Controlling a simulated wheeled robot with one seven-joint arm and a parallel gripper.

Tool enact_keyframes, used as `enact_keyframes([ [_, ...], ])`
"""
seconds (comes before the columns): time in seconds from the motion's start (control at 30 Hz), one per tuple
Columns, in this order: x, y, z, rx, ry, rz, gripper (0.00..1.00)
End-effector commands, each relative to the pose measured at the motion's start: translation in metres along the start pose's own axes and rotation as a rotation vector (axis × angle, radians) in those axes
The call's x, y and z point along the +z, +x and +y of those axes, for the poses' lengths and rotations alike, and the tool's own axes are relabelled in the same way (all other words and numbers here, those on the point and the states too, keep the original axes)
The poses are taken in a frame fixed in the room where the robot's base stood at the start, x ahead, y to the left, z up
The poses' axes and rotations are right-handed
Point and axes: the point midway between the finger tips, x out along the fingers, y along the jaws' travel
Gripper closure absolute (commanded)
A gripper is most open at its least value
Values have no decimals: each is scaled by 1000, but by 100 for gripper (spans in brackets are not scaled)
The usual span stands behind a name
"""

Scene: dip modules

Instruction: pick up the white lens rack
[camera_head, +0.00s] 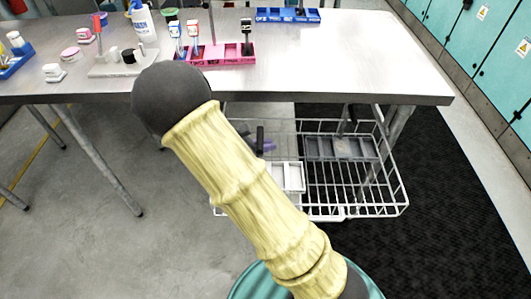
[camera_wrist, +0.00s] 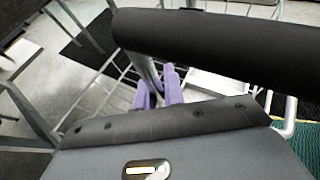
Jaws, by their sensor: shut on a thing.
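The white lens rack (camera_head: 290,177) is in the white wire basket under the table, just right of my arm, which covers its left part. My gripper shows as small purple parts (camera_head: 268,146) beside the rack's far end. In the wrist view, its purple fingers (camera_wrist: 159,90) are shut at the left end of the white rack (camera_wrist: 208,84). The exact contact is hidden by dark parts of my own wrist. I cannot tell whether the rack is clear of the basket floor.
The wire basket (camera_head: 378,212) also holds a grey divided tray (camera_head: 340,148) at right. The metal table (camera_head: 340,60) overhangs the basket's far side, with its legs close by. Pink (camera_head: 230,56) and blue (camera_head: 287,15) trays and small items stand on top. A black mat (camera_head: 430,220) lies at right.

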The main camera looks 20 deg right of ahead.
Motion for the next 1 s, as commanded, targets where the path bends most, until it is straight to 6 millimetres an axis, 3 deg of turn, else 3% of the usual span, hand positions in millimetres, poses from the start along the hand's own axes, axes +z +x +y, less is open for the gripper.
enact_keyframes([
  [0.1,22,-9,0,0,2,0,100],
  [0.23,31,-13,0,0,0,0,100],
  [1.0,32,-13,0,-1,-1,-1,100],
])
